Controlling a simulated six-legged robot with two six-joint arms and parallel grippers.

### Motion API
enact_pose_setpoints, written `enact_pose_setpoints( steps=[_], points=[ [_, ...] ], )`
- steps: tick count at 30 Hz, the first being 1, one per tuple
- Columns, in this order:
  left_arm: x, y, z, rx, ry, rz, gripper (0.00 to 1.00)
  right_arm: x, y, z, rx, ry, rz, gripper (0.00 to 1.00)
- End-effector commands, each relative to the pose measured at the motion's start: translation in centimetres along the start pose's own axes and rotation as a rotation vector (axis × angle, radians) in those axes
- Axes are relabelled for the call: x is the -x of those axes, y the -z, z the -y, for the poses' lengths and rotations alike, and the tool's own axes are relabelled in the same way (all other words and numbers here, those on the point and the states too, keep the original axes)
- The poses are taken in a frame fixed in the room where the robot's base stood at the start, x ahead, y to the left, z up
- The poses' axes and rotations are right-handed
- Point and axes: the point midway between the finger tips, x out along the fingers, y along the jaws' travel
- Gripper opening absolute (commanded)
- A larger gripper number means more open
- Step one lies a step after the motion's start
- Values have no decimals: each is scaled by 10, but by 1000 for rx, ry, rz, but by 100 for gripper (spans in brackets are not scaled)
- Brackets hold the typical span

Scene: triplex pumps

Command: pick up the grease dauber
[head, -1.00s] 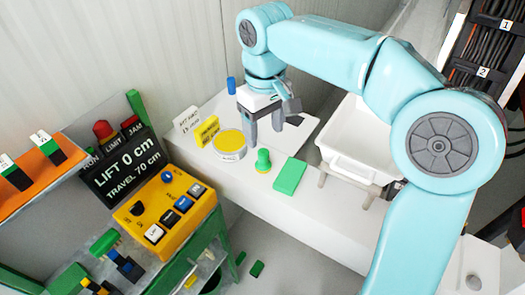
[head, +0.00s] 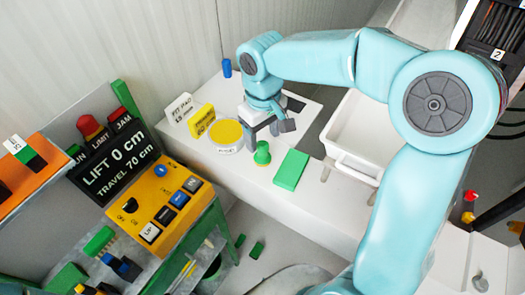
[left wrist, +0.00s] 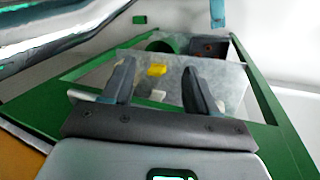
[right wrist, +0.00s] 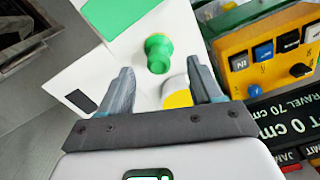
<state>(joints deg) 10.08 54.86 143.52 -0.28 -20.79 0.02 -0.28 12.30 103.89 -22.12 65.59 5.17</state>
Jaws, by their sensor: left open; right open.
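The likely grease dauber, a small green knob-shaped piece (head: 262,153), stands upright on the white bench beside a yellow-topped round tin (head: 227,134). My right gripper (head: 268,130) is open and empty, just behind the dauber in the head view and apart from it. In the right wrist view the dauber (right wrist: 158,53) shows beyond and between the open fingers (right wrist: 160,78), with the tin (right wrist: 177,98) partly hidden by a finger. My left gripper (left wrist: 158,72) is open and empty in the left wrist view, above a green-framed stand. The head view does not show it.
A flat green block (head: 291,169) lies right of the dauber. A white tub (head: 355,140) stands further right. Yellow (head: 201,121) and white (head: 179,108) signs and a blue cylinder (head: 227,67) are behind. A yellow control box (head: 160,205) is at the left.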

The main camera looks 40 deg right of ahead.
Motion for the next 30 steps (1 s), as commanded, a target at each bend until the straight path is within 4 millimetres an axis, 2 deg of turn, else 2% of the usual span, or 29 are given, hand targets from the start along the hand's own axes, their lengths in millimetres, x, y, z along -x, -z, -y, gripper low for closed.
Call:
enact_pose_setpoints(
  steps=[5, 10, 14, 22, 23, 27, 28, 30],
  points=[
    [3, 0, -1, 0, 0, 0, 58, -12, 1, -1, -1, 0, 3, 64],
    [14, 0, -5, 0, 0, 0, 58, -38, 4, -2, 0, 1, 6, 64],
    [15, 0, -5, 0, 0, 0, 58, -56, 5, -3, -1, 0, 3, 64],
    [14, 0, -5, 0, 0, 0, 58, -61, 6, -3, -1, 0, 0, 64],
    [14, 0, -5, 0, 0, 0, 58, -61, 6, -3, -1, 0, 0, 58],
    [14, 0, -5, 0, 0, 0, 58, -61, 6, -3, -1, 0, 0, 12],
    [14, 0, -5, 0, 0, 0, 58, -61, 6, -3, -1, 0, 0, 4],
    [14, 0, -5, 0, 0, 0, 58, -61, 6, -3, -1, 0, 1, 3]
  ],
)
